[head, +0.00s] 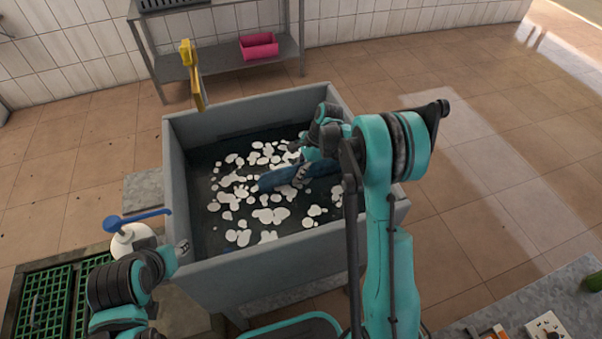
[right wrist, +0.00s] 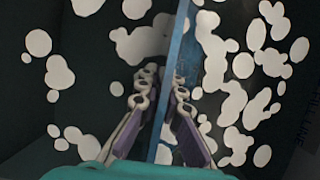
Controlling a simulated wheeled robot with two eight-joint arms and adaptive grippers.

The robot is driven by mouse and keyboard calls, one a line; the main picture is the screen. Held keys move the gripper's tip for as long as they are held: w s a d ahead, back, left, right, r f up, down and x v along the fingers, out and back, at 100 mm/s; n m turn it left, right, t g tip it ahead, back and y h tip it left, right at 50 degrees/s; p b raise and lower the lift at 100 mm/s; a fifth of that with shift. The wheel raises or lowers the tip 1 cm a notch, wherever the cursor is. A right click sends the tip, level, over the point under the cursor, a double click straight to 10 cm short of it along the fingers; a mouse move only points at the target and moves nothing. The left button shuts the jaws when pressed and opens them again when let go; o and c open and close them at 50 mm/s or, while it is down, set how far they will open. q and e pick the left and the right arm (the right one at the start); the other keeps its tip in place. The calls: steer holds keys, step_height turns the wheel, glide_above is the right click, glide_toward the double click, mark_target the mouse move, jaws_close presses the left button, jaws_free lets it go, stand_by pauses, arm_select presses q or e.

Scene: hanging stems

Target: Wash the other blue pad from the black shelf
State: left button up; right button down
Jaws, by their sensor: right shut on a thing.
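A blue pad (head: 272,181) is in the grey basin (head: 176,150), among white foam patches on dark water. My right gripper (head: 303,174) reaches down into the basin and is shut on the pad. In the right wrist view, the pad (right wrist: 178,45) shows edge-on as a thin blue strip between the fingers of the right gripper (right wrist: 162,85). How deep the pad sits in the water is unclear.
A metal shelf (head: 225,62) at the back holds a pink bin (head: 258,46) and a black rack (head: 172,4). A yellow upright piece (head: 190,70) stands at the basin's back edge.

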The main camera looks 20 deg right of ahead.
steer(key=a, duration=0.5)
steer(key=shift+d, duration=3.55)
step_height(320, 180, up, 36)
steer(key=p, duration=2.3)
steer(key=shift+r+p, duration=0.15)
steer(key=shift+p, duration=0.2)
